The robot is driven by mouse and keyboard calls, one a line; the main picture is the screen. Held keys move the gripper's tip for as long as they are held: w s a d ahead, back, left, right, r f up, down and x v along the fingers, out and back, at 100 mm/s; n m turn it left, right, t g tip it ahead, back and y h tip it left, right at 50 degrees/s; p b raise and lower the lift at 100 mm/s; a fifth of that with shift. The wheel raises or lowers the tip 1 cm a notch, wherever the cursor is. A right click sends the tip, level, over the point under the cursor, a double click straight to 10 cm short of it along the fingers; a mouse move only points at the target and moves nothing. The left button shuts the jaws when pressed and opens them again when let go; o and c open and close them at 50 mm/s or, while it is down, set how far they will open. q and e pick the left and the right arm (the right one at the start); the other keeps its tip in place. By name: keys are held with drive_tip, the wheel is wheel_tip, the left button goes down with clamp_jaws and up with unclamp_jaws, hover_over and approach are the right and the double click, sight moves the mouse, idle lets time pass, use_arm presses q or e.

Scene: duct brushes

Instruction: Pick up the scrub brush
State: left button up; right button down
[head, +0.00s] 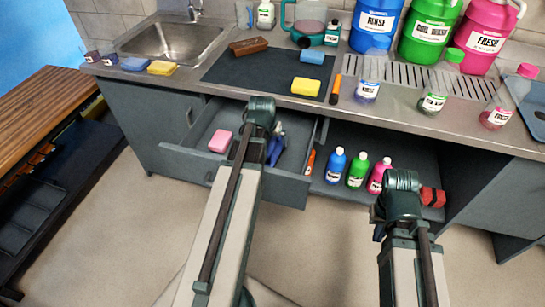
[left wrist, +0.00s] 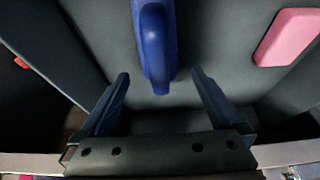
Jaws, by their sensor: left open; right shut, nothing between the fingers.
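A blue handled object, apparently the scrub brush (head: 278,150), lies in the open drawer (head: 292,188). Its blue handle (left wrist: 157,45) points toward my left gripper in the left wrist view; its far end is out of that view. My left gripper (left wrist: 160,76) is open, with one finger on each side of the handle's near end and a gap on both sides. In the head view my left arm hides part of the brush and most of that gripper. My right gripper (head: 378,230) is shut and empty in front of the cabinet, mostly hidden by its wrist.
A pink sponge (head: 220,141) lies in the drawer left of my arm; it also shows in the left wrist view (left wrist: 287,36). Small bottles (head: 357,170) stand in the open cabinet to the right. The counter above holds sponges, a brown block (head: 249,46) and large jugs.

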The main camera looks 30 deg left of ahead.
use_arm(q)
drive_tip(key=shift+w+f, duration=0.1)
drive_tip(key=shift+f, duration=0.2)
drive_tip(key=b+x, duration=0.4)
drive_tip(key=x, duration=0.1)
drive_tip(key=shift+w+f+b, duration=0.1)
drive_tip(key=shift+w+b, duration=0.05)
drive_tip(key=shift+b, duration=0.25)
drive_tip(key=c, duration=1.4)
drive_tip(key=shift+o, duration=0.2)
drive_tip(key=shift+r, duration=0.2)
wheel_tip(320, 180, up, 10)
drive_tip(key=p, duration=1)
